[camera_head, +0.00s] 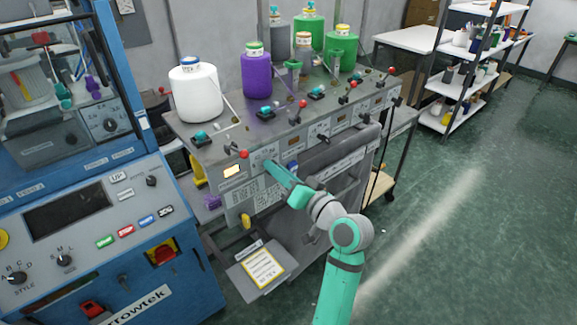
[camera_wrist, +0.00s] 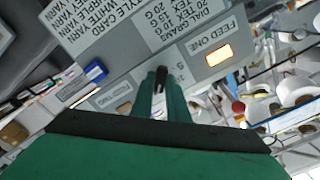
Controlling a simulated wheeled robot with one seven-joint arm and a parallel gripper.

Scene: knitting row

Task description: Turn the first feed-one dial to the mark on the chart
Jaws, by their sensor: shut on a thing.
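My gripper (camera_head: 270,166) reaches the front panel of the grey feed bench. In the wrist view its green fingers (camera_wrist: 160,88) are shut on a small black dial (camera_wrist: 161,76), which sits between the fingertips. The dial is beside the FEED ONE label (camera_wrist: 209,39) and a lit amber window (camera_wrist: 218,54). The dial's pointer and most of its scale are hidden by the fingers. In the head view the gripper covers the dial. A printed chart (camera_wrist: 160,27) with dial grams and tex lines shows near the label; it is tilted and cut off by the frame.
The bench (camera_head: 205,131) carries a white cone (camera_head: 196,92), a purple cone (camera_head: 257,72) and several red-knobbed levers. The blue machine (camera_head: 130,235) stands close at left. A yellow-framed sheet (camera_head: 263,268) lies on a low shelf. The floor at right is clear.

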